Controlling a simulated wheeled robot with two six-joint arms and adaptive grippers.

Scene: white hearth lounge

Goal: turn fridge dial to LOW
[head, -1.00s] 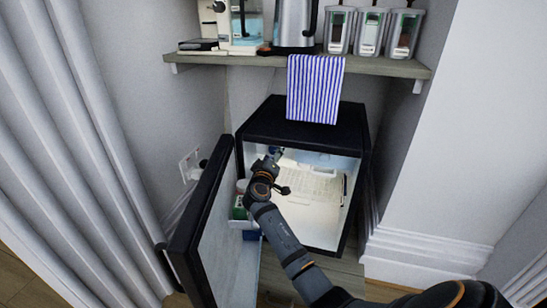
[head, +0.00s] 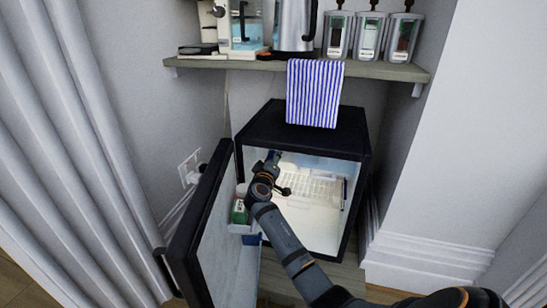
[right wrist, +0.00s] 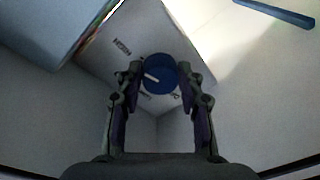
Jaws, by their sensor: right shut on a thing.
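The small black fridge (head: 300,131) stands open under the shelf, its door (head: 208,238) swung out to the left. My right gripper (head: 274,156) reaches into the upper left of its lit interior; my own wrist hides the dial in the head view. In the right wrist view, the round blue dial (right wrist: 168,84) sits on a pale housing between my gripper's two fingers (right wrist: 160,84), which are shut on it. Its white pointer mark (right wrist: 152,77) points left and slightly up. A small dark label (right wrist: 122,47) lies up and left of the dial; its lettering is too blurred to read surely. My left gripper is out of view.
A wire rack (head: 312,188) shows inside the fridge. Items, including a green pack (head: 240,213), stand in the door shelf close to my arm. A striped towel (head: 314,92) hangs from the wooden shelf (head: 390,70) above. A wall is at the right.

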